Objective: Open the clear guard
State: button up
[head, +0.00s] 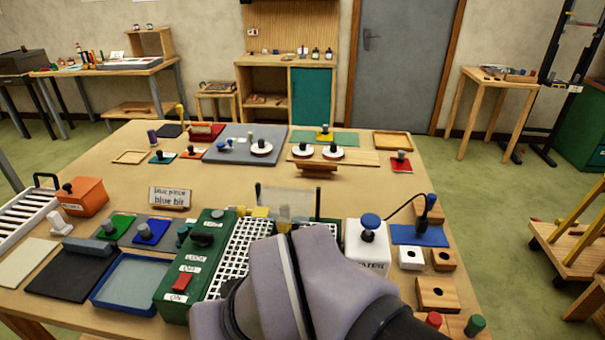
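The clear guard (295,198) appears to be the see-through upright pane between two thin dark posts, at the back of the white grid bed (242,255). Its lower part is partly covered by small yellowish and tan parts and by my arm, so how far it stands open is hard to tell. Left of the grid is a green control box (196,262) with a dark knob, a red switch and LOCK, OFF and ON labels. My grey arm covers the middle front of the picture. It hides my gripper and much of the grid's right side.
A white box with a blue knob (370,225) stands close right of my arm, with a black cable behind it. Wooden blocks (437,293) lie farther right. A blue tray (128,280) is left of the green box.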

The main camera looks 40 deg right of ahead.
aim_at(258, 212)
jog(key=i+j+z, duration=0.15)
jog(key=z, duration=0.25)
jog(key=i+j+z, duration=0.1)
jog(key=j+z, duration=1)
jog(key=z, duration=0.15)
jog(key=i+u, duration=0.15)
jog(key=u, duration=0.9)
